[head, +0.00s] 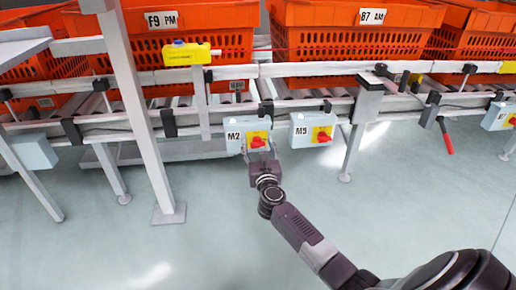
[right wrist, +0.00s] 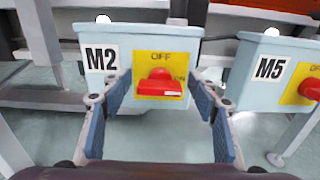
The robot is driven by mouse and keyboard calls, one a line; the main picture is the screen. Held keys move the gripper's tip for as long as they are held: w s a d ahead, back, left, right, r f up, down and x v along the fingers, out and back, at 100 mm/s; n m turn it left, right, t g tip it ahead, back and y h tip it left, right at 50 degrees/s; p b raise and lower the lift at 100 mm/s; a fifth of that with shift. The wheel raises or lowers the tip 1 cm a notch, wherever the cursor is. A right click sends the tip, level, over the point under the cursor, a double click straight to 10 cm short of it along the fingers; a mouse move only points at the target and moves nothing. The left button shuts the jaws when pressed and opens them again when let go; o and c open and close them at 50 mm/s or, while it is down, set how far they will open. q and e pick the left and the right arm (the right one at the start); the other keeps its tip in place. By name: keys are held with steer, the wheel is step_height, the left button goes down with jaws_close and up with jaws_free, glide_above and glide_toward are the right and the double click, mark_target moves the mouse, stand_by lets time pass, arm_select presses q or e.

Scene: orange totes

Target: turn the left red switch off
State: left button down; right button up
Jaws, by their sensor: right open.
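The left red switch (right wrist: 160,84) sits on a yellow plate on a pale blue box marked M2 (right wrist: 99,60); it also shows in the head view (head: 257,142). Its handle lies level, towards the ON mark at the right; OFF is printed above. My right gripper (head: 261,162) is in front of the M2 box. In the right wrist view its open fingers (right wrist: 159,96) stand on either side of the switch, with visible gaps; I cannot tell how far short of it the tips are. My left gripper is not in view.
A similar box marked M5 (head: 312,130) with its own red switch (head: 323,137) hangs just right of M2. A roller conveyor with orange totes (head: 350,38) runs behind and above. A white post (head: 135,95) stands at the left. The floor in front is clear.

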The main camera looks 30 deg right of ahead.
steer(key=c, duration=1.2)
steer(key=shift+o, duration=0.2)
